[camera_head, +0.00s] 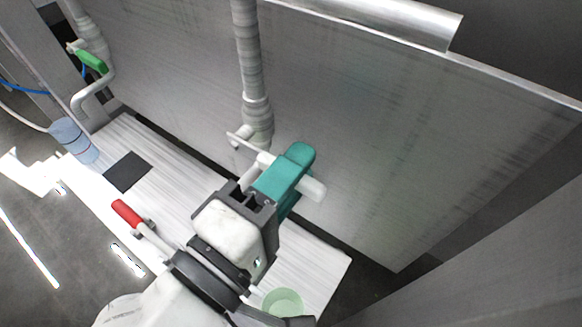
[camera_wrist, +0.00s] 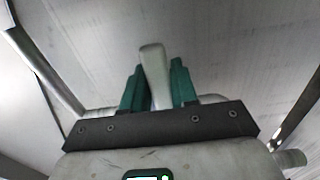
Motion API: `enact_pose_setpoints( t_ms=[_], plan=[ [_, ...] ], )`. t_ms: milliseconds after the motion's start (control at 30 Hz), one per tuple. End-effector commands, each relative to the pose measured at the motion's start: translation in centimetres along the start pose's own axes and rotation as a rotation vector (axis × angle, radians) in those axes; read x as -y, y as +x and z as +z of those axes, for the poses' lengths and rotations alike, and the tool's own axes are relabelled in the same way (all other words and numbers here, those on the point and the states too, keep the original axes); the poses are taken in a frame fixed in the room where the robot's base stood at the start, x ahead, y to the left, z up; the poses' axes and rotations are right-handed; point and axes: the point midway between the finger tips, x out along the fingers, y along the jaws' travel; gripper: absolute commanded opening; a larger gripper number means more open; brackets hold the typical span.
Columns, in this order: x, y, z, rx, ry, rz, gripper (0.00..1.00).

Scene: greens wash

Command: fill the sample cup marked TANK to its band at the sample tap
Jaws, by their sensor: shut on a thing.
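My gripper (camera_head: 287,172) has teal fingers and is shut on a pale lever at the central pipe's lower end. In the wrist view the pale lever (camera_wrist: 155,75) stands between the fingers. The central pipe (camera_head: 250,70) comes down the grey panel. A blue cup (camera_head: 73,141) with a dark band stands at the left, below a bent spout with a green handle (camera_head: 92,62). A pale green cup (camera_head: 283,302) stands at the bottom, partly hidden by my arm. No TANK marking is readable, and the level in either cup cannot be told.
A white slatted bench (camera_head: 170,160) runs below the panel. A dark square pad (camera_head: 128,171) lies on it, right of the blue cup. A red-handled item (camera_head: 127,212) lies near the front edge. The grey panel (camera_head: 350,130) stands close behind my gripper.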

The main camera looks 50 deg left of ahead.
Motion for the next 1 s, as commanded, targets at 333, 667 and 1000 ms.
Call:
enact_pose_setpoints(
  t_ms=[333, 667, 1000],
  plan=[
    [0.2, 0.0, 0.0, -0.001, 0.000, -0.006, 0.43],
    [0.1, -0.1, 0.0, -0.001, -0.001, -0.004, 0.49],
    [0.2, -5.1, -0.1, -0.005, 0.000, -0.004, 0.49]
  ],
)
